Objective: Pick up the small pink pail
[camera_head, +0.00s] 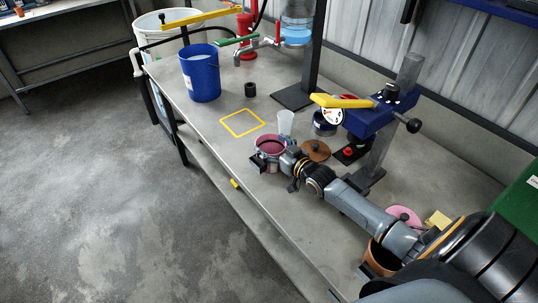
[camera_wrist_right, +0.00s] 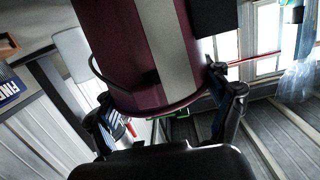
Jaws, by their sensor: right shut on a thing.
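The small pink pail (camera_head: 272,145) is at the bench's front edge in the head view, with its open top facing up. In the right wrist view its dark pink wall (camera_wrist_right: 135,35) with a pale band fills the upper middle, and a thin dark handle hangs at its side. My right gripper (camera_head: 287,163) reaches the pail from the right and is shut on it. Its fingers (camera_wrist_right: 168,105) lie at both sides of the pail in the wrist view. Whether the pail touches the bench is hard to tell. My left gripper is not in view.
A blue bucket (camera_head: 200,78), a yellow square outline (camera_head: 242,122) and a clear cup (camera_head: 286,122) are farther along the bench (camera_head: 220,140). A brown disc (camera_head: 316,150) and a blue press (camera_head: 368,118) stand close behind the pail. A pink lid (camera_head: 403,216) lies near my forearm.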

